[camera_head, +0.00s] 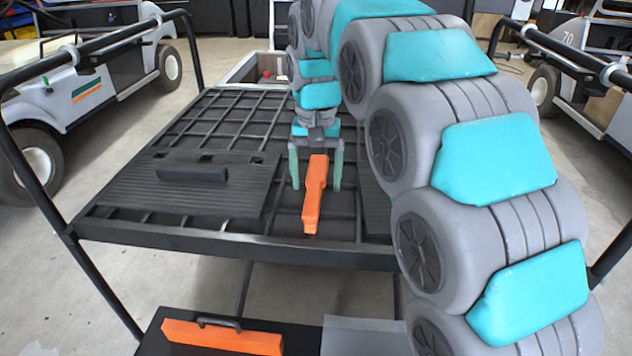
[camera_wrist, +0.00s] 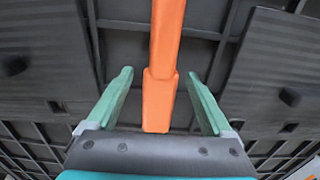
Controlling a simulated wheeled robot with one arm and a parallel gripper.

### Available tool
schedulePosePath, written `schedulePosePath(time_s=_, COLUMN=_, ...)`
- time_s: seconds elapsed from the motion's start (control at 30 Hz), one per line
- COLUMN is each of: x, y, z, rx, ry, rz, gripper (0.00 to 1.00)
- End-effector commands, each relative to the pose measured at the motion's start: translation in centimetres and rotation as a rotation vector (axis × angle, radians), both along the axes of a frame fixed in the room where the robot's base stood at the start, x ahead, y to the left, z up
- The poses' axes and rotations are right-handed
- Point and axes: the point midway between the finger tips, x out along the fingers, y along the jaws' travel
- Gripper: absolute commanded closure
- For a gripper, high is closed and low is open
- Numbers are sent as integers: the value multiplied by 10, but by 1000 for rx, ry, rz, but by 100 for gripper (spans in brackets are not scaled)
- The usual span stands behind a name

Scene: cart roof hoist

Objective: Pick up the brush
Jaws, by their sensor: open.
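A long orange tool, which looks like the brush (camera_head: 311,208), lies on the dark ribbed roof panel (camera_head: 236,237) of the cart. Its near end reaches toward the panel's front edge. My gripper (camera_head: 316,178) is open, with one green finger on each side of the orange tool. In the wrist view the orange brush (camera_wrist: 159,98) runs between the two green fingers (camera_wrist: 160,74), with a gap on both sides. No bristles can be made out.
A dark block (camera_head: 192,174) lies on the left of the roof panel. Below in front is an orange box with a dark handle (camera_head: 222,337). Black tubular rails (camera_head: 45,205) flank the panel. Parked carts (camera_head: 110,65) stand left and right.

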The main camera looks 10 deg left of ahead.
Motion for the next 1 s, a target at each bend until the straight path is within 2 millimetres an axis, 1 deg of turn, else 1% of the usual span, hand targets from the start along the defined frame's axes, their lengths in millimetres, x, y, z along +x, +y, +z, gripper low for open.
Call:
schedulePosePath(time_s=0.2, x=0, y=0, z=-1, rx=1, ry=-1, rz=0, gripper=15)
schedulePosePath(time_s=0.23, x=0, y=0, z=-1, rx=1, ry=-2, rz=0, gripper=17)
schedulePosePath(time_s=0.9, x=0, y=0, z=-1, rx=1, ry=-1, rz=0, gripper=93)
schedulePosePath(time_s=0.97, x=0, y=0, z=-1, rx=1, ry=-1, rz=0, gripper=99)
schedulePosePath(time_s=1.0, x=0, y=0, z=-1, rx=1, ry=-1, rz=0, gripper=100)
